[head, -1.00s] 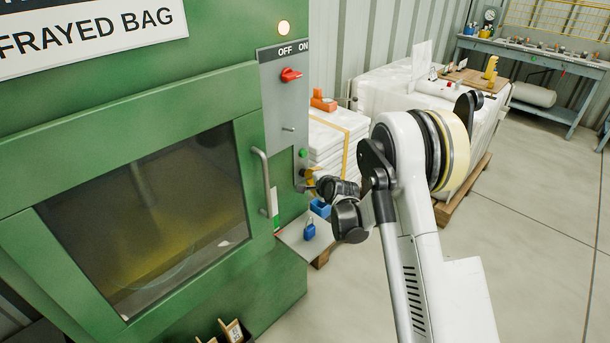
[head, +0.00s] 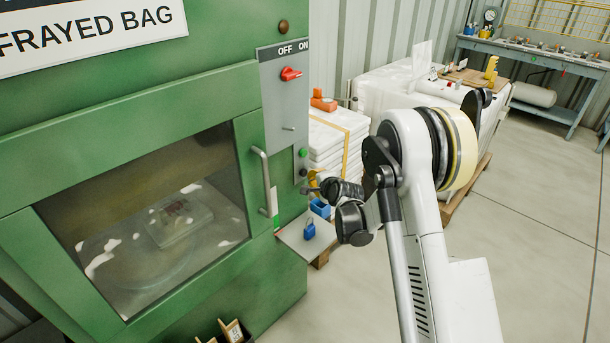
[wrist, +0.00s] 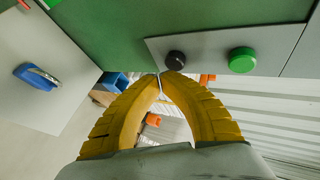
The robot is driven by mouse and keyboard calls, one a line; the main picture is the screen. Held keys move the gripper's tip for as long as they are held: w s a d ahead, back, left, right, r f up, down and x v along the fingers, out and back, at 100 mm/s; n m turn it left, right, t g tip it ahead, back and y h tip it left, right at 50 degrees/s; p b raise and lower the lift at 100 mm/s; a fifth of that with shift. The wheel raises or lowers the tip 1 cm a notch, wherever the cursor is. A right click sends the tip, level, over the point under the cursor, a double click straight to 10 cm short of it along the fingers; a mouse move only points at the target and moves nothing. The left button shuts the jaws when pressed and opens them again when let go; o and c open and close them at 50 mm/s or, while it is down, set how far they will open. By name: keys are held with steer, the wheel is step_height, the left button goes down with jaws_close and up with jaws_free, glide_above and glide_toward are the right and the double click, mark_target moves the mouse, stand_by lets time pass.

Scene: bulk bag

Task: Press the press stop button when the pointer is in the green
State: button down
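The green press (head: 120,95) fills the left of the head view. Its grey panel (head: 272,90) carries a red rotary knob (head: 290,73), a green button (head: 302,153) and a black button (head: 303,172) below it. The wrist view shows the black button (wrist: 175,60) and the green button (wrist: 242,60) close up. My gripper (wrist: 164,76) has its yellow fingers brought together, empty, with the tips beside the black button; I cannot tell if they touch it.
The door handle (head: 263,180) stands out to the left. Stacked white bags (head: 330,140) are behind my gripper. The floor at right is open.

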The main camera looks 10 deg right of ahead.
steer(key=shift+s, duration=0.1)
steer(key=s+d, duration=0.1)
steer(key=s, duration=0.1)
steer(key=s+d, duration=0.2)
stand_by(0.6)
steer(key=shift+r, duration=0.1)
stand_by(0.4)
steer(key=s+a+r+n+g, duration=0.3)
steer(key=s+r+n, duration=0.5)
steer(key=s+r, duration=0.75)
steer(key=s+d+r+n+g+h, duration=0.1)
steer(key=s+n, duration=0.6)
steer(key=s, duration=1.8)
steer(key=shift+d+r+n+g+h, duration=0.2)
steer(key=shift+n+g+h, duration=0.2)
steer(key=shift+g+h, duration=0.25)
